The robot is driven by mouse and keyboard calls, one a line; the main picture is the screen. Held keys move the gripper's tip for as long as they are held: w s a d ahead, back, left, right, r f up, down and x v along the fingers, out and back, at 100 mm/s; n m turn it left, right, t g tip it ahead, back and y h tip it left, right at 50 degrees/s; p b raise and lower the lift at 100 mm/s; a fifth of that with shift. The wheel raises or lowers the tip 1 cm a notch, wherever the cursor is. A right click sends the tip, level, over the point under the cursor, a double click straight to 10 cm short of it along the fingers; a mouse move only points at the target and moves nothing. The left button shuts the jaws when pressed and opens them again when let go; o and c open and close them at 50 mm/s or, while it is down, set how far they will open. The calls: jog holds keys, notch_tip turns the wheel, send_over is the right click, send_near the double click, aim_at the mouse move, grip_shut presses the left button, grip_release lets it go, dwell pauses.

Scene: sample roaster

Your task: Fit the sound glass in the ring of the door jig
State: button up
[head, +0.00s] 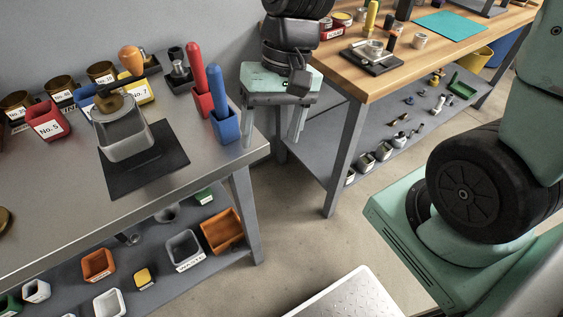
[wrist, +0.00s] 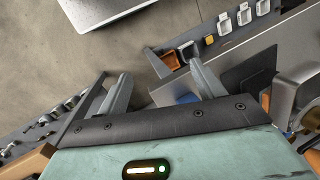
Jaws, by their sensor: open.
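My gripper (head: 272,128) is open and empty, pointing down over the gap between the two benches, beside the steel bench's right end. Its two fingers also show apart in the wrist view (wrist: 160,82), with nothing between them. A dark plate with a round metal part (head: 374,58) lies on the wooden bench; it may be the door jig, but its ring is too small to make out. I cannot pick out the sound glass in either view.
The wooden bench (head: 400,75) has small tins and a teal mat (head: 449,25). Lower shelves hold small bins.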

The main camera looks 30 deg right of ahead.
jog(key=s+a+r+n+t+h, duration=0.1)
jog(key=s+a+r+n+h, duration=0.1)
jog(key=s+n, duration=0.7)
jog(key=shift+a+h, duration=0.3)
jog(key=shift+a, duration=0.35)
notch_tip(320, 180, up, 8)
jog(key=p, duration=0.7)
jog(key=shift+f+p, duration=0.15)
jog(key=shift+p, duration=0.15)
